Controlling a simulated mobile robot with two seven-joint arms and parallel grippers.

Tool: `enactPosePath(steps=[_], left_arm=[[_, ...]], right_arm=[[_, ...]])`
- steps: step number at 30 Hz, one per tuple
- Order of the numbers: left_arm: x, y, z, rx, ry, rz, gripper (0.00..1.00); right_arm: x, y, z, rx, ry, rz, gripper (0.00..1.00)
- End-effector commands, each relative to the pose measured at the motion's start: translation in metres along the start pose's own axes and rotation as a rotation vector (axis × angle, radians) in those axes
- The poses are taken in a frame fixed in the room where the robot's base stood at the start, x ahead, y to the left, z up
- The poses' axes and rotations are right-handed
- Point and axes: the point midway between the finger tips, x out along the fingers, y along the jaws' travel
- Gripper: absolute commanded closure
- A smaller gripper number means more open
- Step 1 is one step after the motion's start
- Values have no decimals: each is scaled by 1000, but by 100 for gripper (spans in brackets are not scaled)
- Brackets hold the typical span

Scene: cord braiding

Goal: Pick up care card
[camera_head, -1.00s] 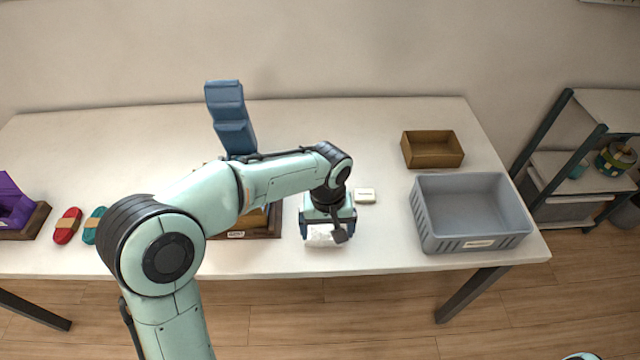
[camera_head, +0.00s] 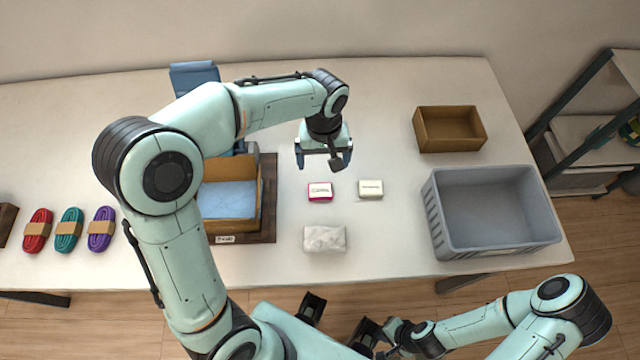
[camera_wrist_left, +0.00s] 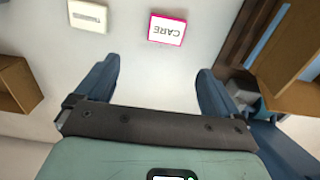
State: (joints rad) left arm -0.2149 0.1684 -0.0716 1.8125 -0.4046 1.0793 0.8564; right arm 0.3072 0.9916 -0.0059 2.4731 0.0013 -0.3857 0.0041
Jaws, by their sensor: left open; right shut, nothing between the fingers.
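The care card (camera_head: 320,192), small and white with a pink border, lies flat on the table. It also shows in the left wrist view (camera_wrist_left: 166,29), with the word CARE upside down. My left gripper (camera_head: 323,164) is open and empty, pointing down just behind the card in the head view. In the wrist view its two blue fingers (camera_wrist_left: 158,75) are spread, and the card lies beyond their tips, apart from them. My right gripper (camera_head: 368,334) is low at the bottom of the head view, shut and away from the table items; its fingertips are hard to make out.
A cream card (camera_head: 370,189) lies right of the care card, a white wrapped packet (camera_head: 325,239) in front. An open box with blue lining (camera_head: 228,199) stands left on a wooden tray (camera_head: 268,200). A grey crate (camera_head: 440,225) and brown box (camera_head: 450,148) stand right.

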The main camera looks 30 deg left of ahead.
Motion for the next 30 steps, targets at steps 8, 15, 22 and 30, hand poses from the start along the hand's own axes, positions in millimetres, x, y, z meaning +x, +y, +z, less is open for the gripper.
enactPosePath(steps=[8,15,22,30], left_arm=[[50,-1,0,0,-3,-3,4],[67,-4,0,-1,-2,-2,4],[101,-9,-2,0,-3,-2,4],[109,-8,-2,0,0,0,4]], right_arm=[[6,3,2,2,-3,1,100],[7,3,2,1,-3,1,100],[8,4,2,1,-4,1,100],[9,4,2,1,-4,1,100]])
